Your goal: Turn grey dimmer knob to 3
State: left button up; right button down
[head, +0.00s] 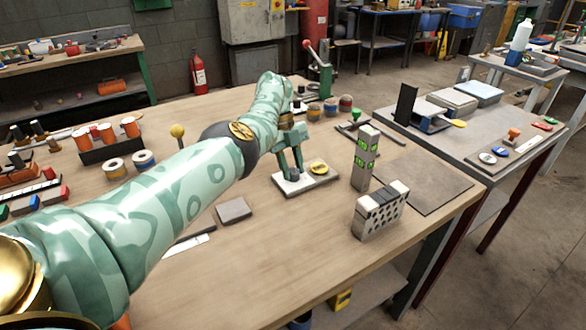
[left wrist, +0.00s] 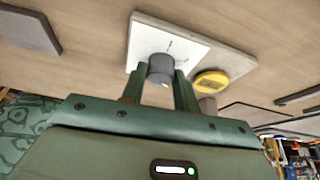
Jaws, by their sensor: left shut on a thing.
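The grey dimmer knob (left wrist: 161,68) stands on a white dial plate (left wrist: 182,42) on a pale base board. My left gripper (left wrist: 158,82) is shut on the knob, one green finger on each side. Small dark marks show on the plate, but I cannot read them or tell the knob's setting. A yellow knob (left wrist: 211,83) sits on the board beside the plate. In the head view, my left gripper (head: 291,166) reaches down onto the board (head: 313,181), with the yellow knob (head: 319,168) to its right. My right gripper is not in view.
A tall block with green displays (head: 364,160) and a perforated block (head: 380,212) stand right of the board. A grey square pad (head: 233,210) lies to its left. Tape rolls and a lever press (head: 321,75) stand behind. The table's front middle is clear.

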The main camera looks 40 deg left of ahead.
pick_arm(q)
jog(key=shift+m, duration=0.3)
jog(key=o, duration=1)
jog(key=shift+c, duration=0.2)
